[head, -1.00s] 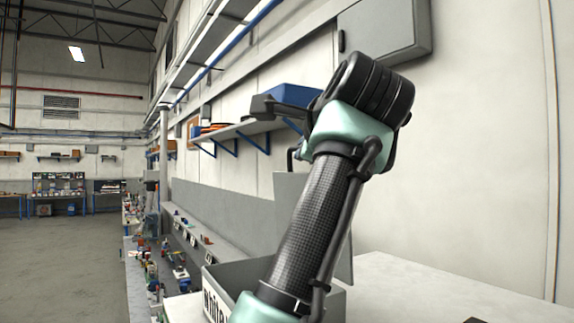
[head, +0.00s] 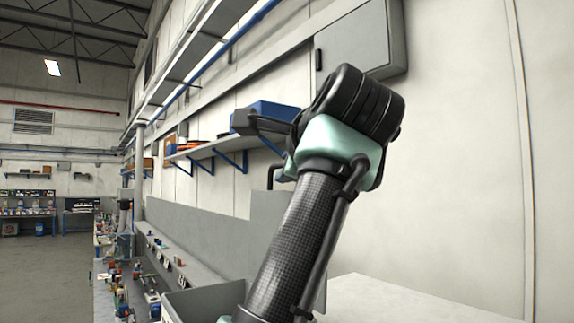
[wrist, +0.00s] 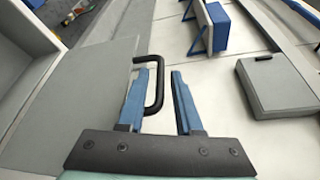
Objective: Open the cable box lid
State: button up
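The cable box (head: 200,302) is a grey open-topped box at the lower middle of the head view, partly hidden by my arm. Its grey lid (head: 262,232) stands raised at the back of the box. The lid also fills the left of the wrist view (wrist: 85,105). A black U-shaped handle (wrist: 158,92) sticks out from the lid's edge. My gripper (wrist: 160,73) is open, with its two blue fingers spread apart. The handle's bar shows in the space between the fingers, nearer the left one; contact is unclear.
A white table surface (head: 400,300) lies clear to the right of the box. A wall shelf (head: 215,147) with a blue case (head: 268,112) and a grey wall cabinet (head: 358,45) are behind my arm. A cluttered bench (head: 120,285) runs along the left.

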jog(key=shift+o, duration=0.3)
jog(key=shift+s+d+b, duration=0.1)
jog(key=shift+s+b, duration=0.15)
jog(key=shift+b, duration=0.05)
jog(key=b+v, duration=0.6)
jog(key=v, duration=0.6)
jog(key=shift+s+b, duration=0.25)
jog(key=shift+b, duration=0.1)
jog(key=shift+f, duration=0.1)
